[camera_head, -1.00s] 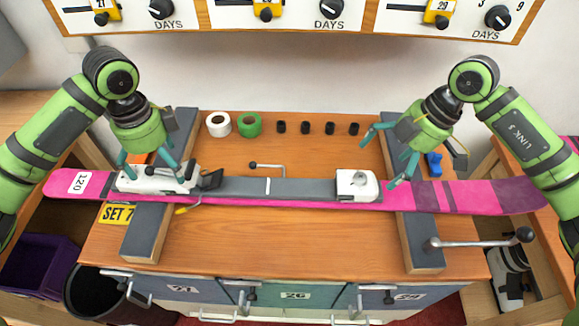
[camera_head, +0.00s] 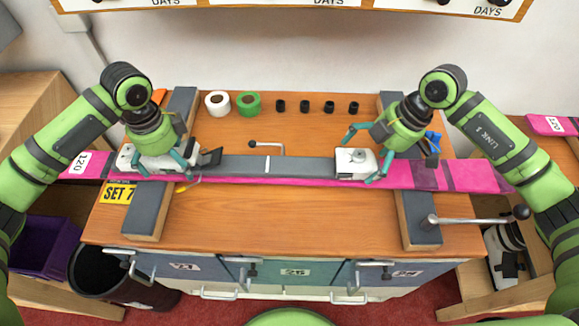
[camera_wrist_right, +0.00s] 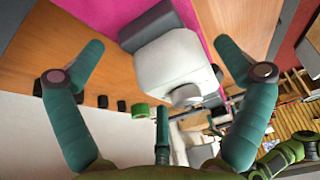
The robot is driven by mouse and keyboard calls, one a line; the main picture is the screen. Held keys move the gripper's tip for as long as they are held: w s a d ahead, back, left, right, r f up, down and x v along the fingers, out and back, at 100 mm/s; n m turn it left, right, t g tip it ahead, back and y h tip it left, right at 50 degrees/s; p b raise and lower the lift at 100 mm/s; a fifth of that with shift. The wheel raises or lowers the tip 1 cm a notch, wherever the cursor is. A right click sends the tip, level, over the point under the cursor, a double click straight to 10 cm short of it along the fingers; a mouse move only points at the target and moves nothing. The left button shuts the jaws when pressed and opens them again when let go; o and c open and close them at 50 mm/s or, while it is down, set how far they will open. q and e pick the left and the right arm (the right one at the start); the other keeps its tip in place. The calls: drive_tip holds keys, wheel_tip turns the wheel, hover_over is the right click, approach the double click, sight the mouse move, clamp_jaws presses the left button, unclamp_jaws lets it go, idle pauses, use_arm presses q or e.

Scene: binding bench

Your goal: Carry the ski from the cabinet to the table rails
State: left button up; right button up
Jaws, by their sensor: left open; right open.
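The pink and grey ski (camera_head: 270,168) lies across the left rail (camera_head: 150,210) and the right rail (camera_head: 421,225) of the wooden table (camera_head: 280,220). It carries a longer white binding part on the left and a white block (camera_head: 350,165) right of middle. My left gripper (camera_head: 165,160) is open over the left binding part, partly hiding it; contact cannot be told. My right gripper (camera_head: 360,155) is open at the right end of the white block. In the right wrist view its spread fingers are either side of the white block (camera_wrist_right: 170,65), with the pink ski (camera_wrist_right: 98,14) behind.
White tape (camera_head: 217,103), green tape (camera_head: 248,104) and several black cylinders stand at the table's back. A crank handle (camera_head: 475,220) juts from the right rail. A purple bin (camera_head: 45,245) and dark bucket (camera_head: 105,275) stand lower left. Another pink ski end (camera_head: 555,125) shows far right.

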sight(362, 150)
use_arm(q)
drive_tip(key=shift+f, duration=0.15)
use_arm(e)
drive_tip(key=shift+f, duration=0.2)
use_arm(q)
drive_tip(key=shift+c, duration=0.4)
use_arm(e)
drive_tip(key=shift+c, duration=0.4)
use_arm(q)
drive_tip(key=c, duration=1.5)
use_arm(e)
drive_tip(key=shift+a, duration=0.1)
drive_tip(key=c, duration=1.4)
use_arm(q)
drive_tip(key=shift+d+r, duration=0.1)
drive_tip(key=shift+r, duration=0.1)
use_arm(e)
drive_tip(key=shift+r, duration=0.2)
drive_tip(key=shift+c, duration=0.2)
